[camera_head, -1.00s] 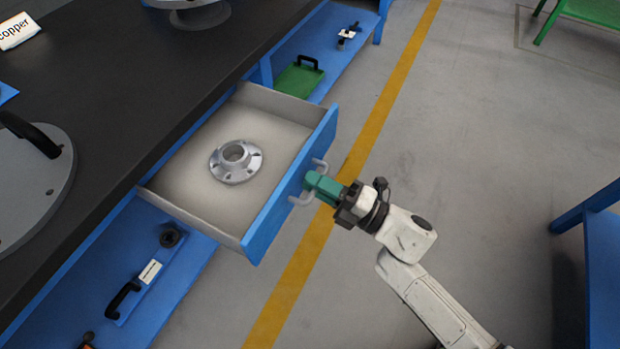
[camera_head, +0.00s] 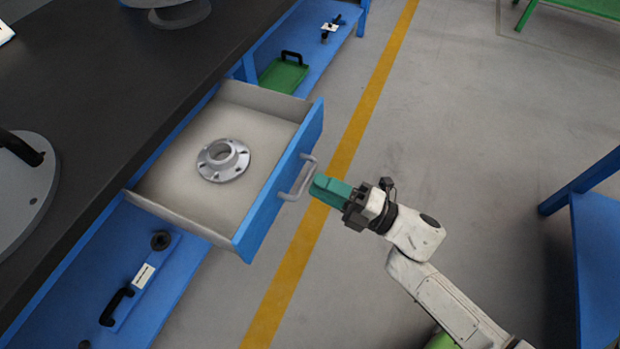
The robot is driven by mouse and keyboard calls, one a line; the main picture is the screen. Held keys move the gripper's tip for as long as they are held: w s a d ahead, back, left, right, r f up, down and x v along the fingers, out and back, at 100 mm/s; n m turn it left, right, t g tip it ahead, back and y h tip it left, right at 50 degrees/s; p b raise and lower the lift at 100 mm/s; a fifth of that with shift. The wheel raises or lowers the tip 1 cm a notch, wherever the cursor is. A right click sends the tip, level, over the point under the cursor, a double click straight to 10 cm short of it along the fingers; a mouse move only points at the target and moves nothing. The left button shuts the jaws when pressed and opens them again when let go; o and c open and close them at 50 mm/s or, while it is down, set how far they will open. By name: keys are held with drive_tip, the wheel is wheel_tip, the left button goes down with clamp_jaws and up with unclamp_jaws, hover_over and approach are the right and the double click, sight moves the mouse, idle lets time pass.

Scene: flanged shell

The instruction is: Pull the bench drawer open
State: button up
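The bench drawer (camera_head: 180,221) stands well out from under the dark bench top, its grey inside showing. Nothing shows in the fingers. They overlap in this view, so the gap between them is hidden.
A silver flange (camera_head: 223,160) lies in the drawer. The blue lower shelf (camera_head: 185,275) holds a green tray (camera_head: 283,76) and a black handle (camera_head: 116,306). A blue bench (camera_head: 597,235) stands at the right. Grey floor with a yellow line (camera_head: 375,90) is clear between.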

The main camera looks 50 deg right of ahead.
drive_tip(key=v, duration=0.6)
drive_tip(key=shift+s, duration=0.35)
drive_tip(key=shift+d+f, duration=0.1)
drive_tip(key=w+d+f+m+g+h, duration=0.3)
drive_tip(key=d+m+h, duration=0.15)
drive_tip(key=m, duration=0.35)
drive_tip(key=w+d+f+m+g+h, duration=0.3)
drive_tip(key=d+m+h, duration=0.1)
drive_tip(key=m+h, duration=0.25)
drive_tip(key=s+a+f+m+g+y, duration=0.5)
drive_tip(key=s+a+m+g, duration=0.3)
drive_tip(key=s+a+g, duration=0.35)
wheel_tip(320, 180, up, 18)
drive_tip(key=p, duration=1.7)
drive_tip(key=shift+g+p, duration=0.3)
drive_tip(key=shift+g, duration=0.05)
